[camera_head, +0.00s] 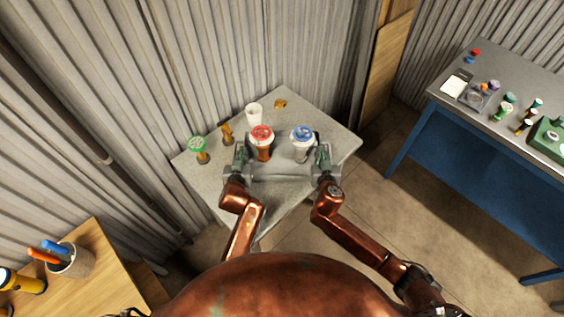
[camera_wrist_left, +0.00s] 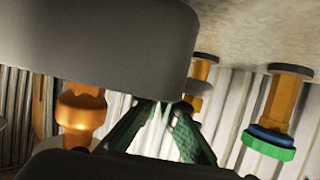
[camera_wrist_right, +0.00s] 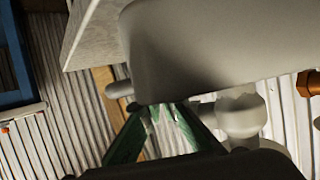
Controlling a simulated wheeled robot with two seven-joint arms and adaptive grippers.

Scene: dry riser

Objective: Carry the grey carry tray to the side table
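The grey carry tray (camera_head: 280,170) is level at the grey corner table (camera_head: 222,186), between my two grippers. It bears a red-topped brass fitting (camera_head: 262,142) and a blue-topped white fitting (camera_head: 301,143), both upright. My left gripper (camera_head: 238,163) is at the tray's left end and my right gripper (camera_head: 322,160) at its right end. In the left wrist view the fingers (camera_wrist_left: 162,106) converge at the tray wall (camera_wrist_left: 100,40). The right wrist view shows the same, with fingers (camera_wrist_right: 161,107) at the tray (camera_wrist_right: 200,45). Both look shut on its ends; the fingertips are partly hidden.
Behind the tray stand a green-topped fitting (camera_head: 199,146), a small brass piece (camera_head: 227,134), a white cup (camera_head: 254,113) and a yellow piece (camera_head: 281,103). A blue workbench (camera_head: 460,150) with several objects is at right. A wooden table (camera_head: 100,270) is at lower left.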

